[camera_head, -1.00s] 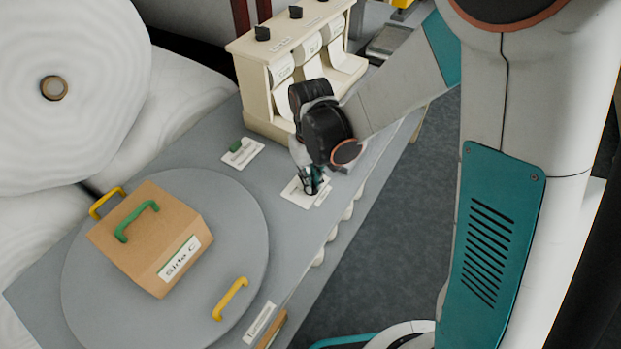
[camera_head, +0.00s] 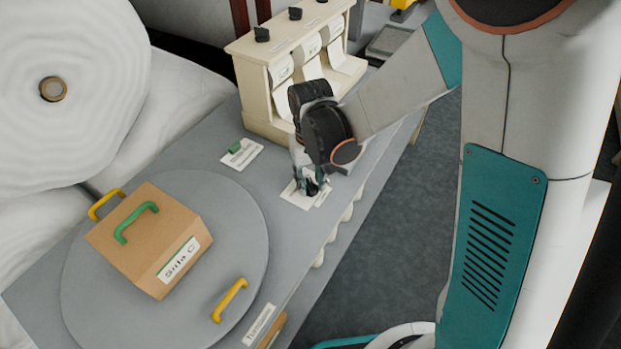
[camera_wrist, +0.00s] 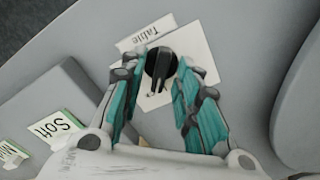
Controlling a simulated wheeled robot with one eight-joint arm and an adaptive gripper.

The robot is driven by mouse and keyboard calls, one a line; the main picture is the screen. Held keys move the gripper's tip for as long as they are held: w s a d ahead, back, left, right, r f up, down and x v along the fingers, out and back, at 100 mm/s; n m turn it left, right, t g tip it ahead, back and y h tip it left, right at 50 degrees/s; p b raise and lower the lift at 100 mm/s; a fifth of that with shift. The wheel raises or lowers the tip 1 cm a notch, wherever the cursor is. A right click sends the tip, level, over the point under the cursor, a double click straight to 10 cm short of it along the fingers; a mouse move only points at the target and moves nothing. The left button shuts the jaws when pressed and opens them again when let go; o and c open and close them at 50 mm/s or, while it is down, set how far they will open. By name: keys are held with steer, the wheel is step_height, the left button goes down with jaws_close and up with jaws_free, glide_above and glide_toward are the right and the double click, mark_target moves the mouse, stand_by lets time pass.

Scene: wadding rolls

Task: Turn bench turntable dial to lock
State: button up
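The black dial (camera_wrist: 160,62) sits on a white plate (camera_wrist: 195,45) on the bench, beside a label (camera_wrist: 146,33) that seems to read "Table". In the wrist view its narrow grip runs roughly up and down the picture. My gripper (camera_wrist: 160,72) is over the dial, with one teal finger on each side. The fingers are apart, and a small gap seems to show beside the dial; contact is unclear. In the head view my gripper (camera_head: 311,181) points down at the plate (camera_head: 298,199) and hides the dial. The round grey turntable (camera_head: 235,215) lies to the left.
A cardboard box (camera_head: 130,235) marked "Side C" stands on the turntable, which has yellow handles (camera_head: 230,299). A small green-topped item (camera_head: 236,146) lies on a label nearby. A cream dispenser (camera_head: 262,95) stands behind my gripper. Large white rolls (camera_head: 100,120) are at left.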

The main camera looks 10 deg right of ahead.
mark_target(311, 182)
steer(key=shift+r, duration=3.75)
